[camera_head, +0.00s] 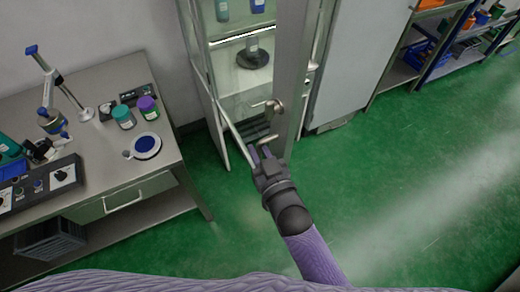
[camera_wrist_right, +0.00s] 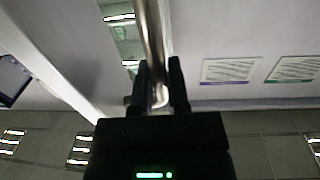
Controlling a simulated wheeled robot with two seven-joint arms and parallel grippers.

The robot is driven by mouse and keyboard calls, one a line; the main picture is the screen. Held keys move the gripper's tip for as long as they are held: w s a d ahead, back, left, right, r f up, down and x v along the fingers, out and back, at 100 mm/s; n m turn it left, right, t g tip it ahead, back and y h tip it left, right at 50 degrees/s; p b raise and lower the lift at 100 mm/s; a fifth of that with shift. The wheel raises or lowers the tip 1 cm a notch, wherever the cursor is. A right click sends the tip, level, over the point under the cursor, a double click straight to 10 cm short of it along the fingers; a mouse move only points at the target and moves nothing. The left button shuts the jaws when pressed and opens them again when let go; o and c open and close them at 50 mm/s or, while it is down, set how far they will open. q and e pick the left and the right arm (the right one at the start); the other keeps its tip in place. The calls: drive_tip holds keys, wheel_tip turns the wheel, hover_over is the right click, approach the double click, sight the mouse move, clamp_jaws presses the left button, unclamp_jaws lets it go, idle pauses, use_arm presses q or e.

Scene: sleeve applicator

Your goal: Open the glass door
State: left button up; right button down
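The glass door (camera_head: 291,75) is on the tall cabinet at the top middle of the head view. It appears to stand swung out at an angle, with the shelves visible beside it. A curved metal handle (camera_head: 272,105) is on its frame, and its bar also shows in the right wrist view (camera_wrist_right: 152,40). My right gripper (camera_head: 259,153) is at the lower end of this handle. In the wrist view the bar's bent end lies between the two fingers, which sit close on both sides of it. My left gripper is not in view.
A workbench (camera_head: 95,188) with jars, a stand and a control box is at the left. Bottles stand inside the cabinet (camera_head: 206,75). A shelving rack (camera_head: 400,72) is at the upper right. The green floor (camera_head: 400,170) right of my right arm is clear.

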drive_tip(key=c, duration=0.6)
unclamp_jaws()
drive_tip(key=shift+w, duration=0.1)
drive_tip(key=shift+c, duration=0.2)
drive_tip(key=v, duration=1)
